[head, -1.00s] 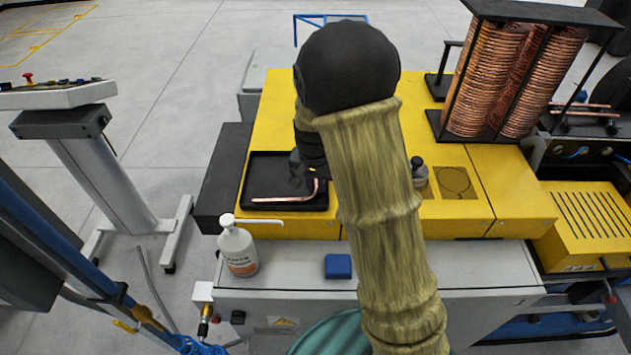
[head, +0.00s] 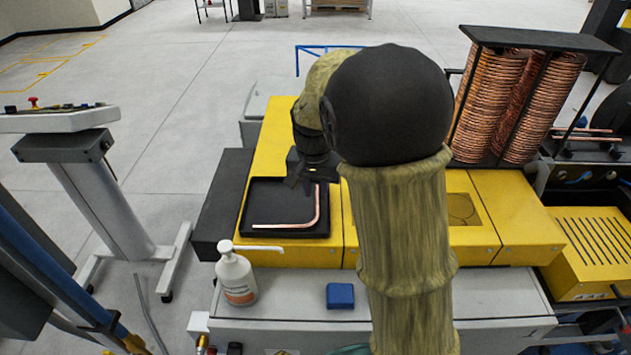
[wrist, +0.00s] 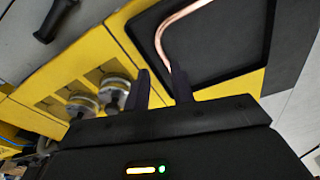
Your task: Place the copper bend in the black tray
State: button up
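The copper bend (head: 284,225) is an L-shaped tube in the black tray (head: 257,195). Its long leg lies along the tray's near side and its other leg runs up toward my gripper (head: 308,180). In the wrist view the copper bend (wrist: 167,32) crosses the black tray (wrist: 225,50), and its near end passes behind the right finger. My gripper (wrist: 161,75) has its two fingers apart, with nothing visible between them. It is over the tray's right side. Whether a finger touches the tube is unclear.
A pump bottle (head: 236,275) and a blue block (head: 340,296) stand on the grey ledge in front of the yellow bench (head: 270,150). A rack of copper coils (head: 510,100) stands at the back right. Round metal fittings (wrist: 113,92) sit left of the fingers in the wrist view.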

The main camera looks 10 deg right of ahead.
jog(key=r, duration=0.4)
jog(key=shift+s+a, duration=0.1)
jog(key=shift+s, duration=0.1)
jog(key=shift+f, duration=0.15)
jog(key=s+d+f+n, duration=0.2)
jog(key=s+f, duration=0.2)
jog(key=s, duration=0.4)
jog(key=s+d+f+n+t, duration=0.1)
jog(key=s+d+f+n, duration=0.2)
jog(key=s, duration=0.4)
jog(key=shift+s+d+f+y, duration=0.15)
jog(key=shift+s+f+y, duration=0.2)
jog(key=shift+f, duration=0.35)
jog(key=shift+b, duration=0.3)
notch_tip(320, 180, down, 6)
jog(key=b, duration=0.6)
jog(key=shift+f, duration=0.1)
